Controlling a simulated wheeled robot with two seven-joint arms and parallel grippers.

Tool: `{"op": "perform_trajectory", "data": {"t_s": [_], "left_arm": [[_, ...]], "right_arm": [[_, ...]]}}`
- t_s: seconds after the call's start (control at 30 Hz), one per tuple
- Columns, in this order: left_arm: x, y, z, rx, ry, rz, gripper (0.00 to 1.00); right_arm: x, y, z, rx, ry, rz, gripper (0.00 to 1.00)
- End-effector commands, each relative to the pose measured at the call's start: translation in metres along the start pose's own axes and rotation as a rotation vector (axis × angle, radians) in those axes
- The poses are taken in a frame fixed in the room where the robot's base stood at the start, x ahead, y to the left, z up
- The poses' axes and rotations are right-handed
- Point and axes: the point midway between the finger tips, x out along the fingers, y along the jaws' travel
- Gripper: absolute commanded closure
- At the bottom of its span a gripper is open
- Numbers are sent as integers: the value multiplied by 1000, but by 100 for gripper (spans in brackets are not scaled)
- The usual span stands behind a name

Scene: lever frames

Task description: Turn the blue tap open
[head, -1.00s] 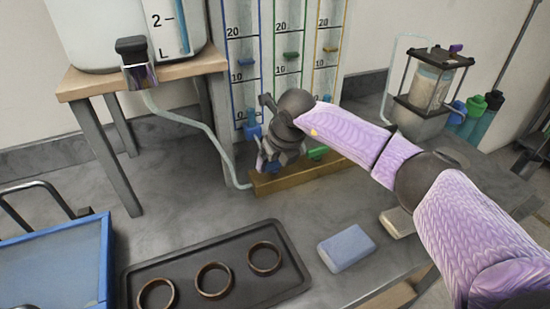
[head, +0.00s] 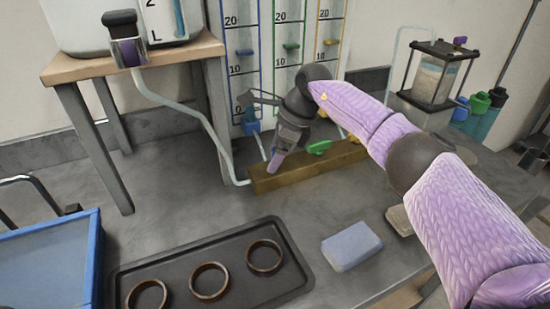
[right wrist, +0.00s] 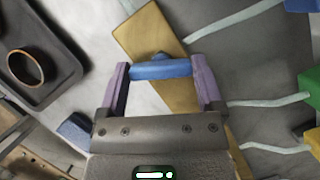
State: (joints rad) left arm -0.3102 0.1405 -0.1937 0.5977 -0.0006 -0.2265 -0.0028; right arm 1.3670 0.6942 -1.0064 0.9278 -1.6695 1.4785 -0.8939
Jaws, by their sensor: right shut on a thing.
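The blue tap's handle (right wrist: 160,70) shows in the right wrist view as a blue bar between my right gripper's two purple fingers (right wrist: 163,85). It lies at an angle across the wooden block (right wrist: 148,32). In the head view my right gripper (head: 275,162) reaches down to the left part of this wooden block (head: 318,174), and the gripper hides the blue tap there. The gripper is shut on the handle. The green tap (head: 319,147) sits further right on the block, with the yellow tap (head: 353,139) beyond it. My left gripper is not in view.
A black tray (head: 240,293) with three brown rings lies in front, beside a blue sponge-like block (head: 351,246). A blue box (head: 45,262) stands at left, and a wooden stand (head: 150,64) with a tank behind. Scaled columns (head: 290,65) rise behind the taps.

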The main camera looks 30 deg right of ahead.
Motion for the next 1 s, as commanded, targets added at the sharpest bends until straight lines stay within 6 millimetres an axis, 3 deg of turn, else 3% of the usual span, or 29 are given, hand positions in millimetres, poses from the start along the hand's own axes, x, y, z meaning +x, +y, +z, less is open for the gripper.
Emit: {"op": "perform_trajectory", "data": {"t_s": [0.5,1.0], "left_arm": [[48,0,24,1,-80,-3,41],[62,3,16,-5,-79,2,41]], "right_arm": [[3,-2,0,-348,-1,141,74],[-1,-2,1,-451,0,183,74]]}}
